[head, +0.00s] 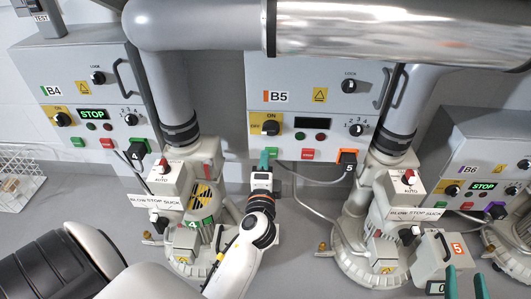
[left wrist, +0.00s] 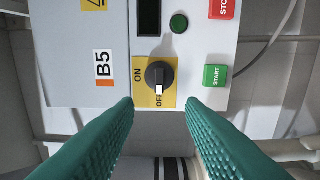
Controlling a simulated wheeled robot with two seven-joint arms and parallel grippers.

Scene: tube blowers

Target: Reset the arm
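The B5 control box (head: 310,80) has a dark display (head: 313,122). Its yellow ON/OFF plate carries a black knob (head: 270,127). In the left wrist view the knob (left wrist: 159,74) has its white mark toward OFF. My left gripper (head: 264,160) is at the box's lower edge, below the knob. In the left wrist view its green fingers (left wrist: 160,104) are open and empty, with the tips short of the knob and to either side of it. My right gripper (head: 467,283) is open and empty at the bottom right.
The B4 box (head: 65,85) at left and the B6 box (head: 490,150) at right show a lit STOP. Blower units stand on the bench, one marked 4 (head: 190,235), another (head: 375,235) right of my left arm. A large grey pipe crosses the top. A wire basket (head: 20,170) is at far left.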

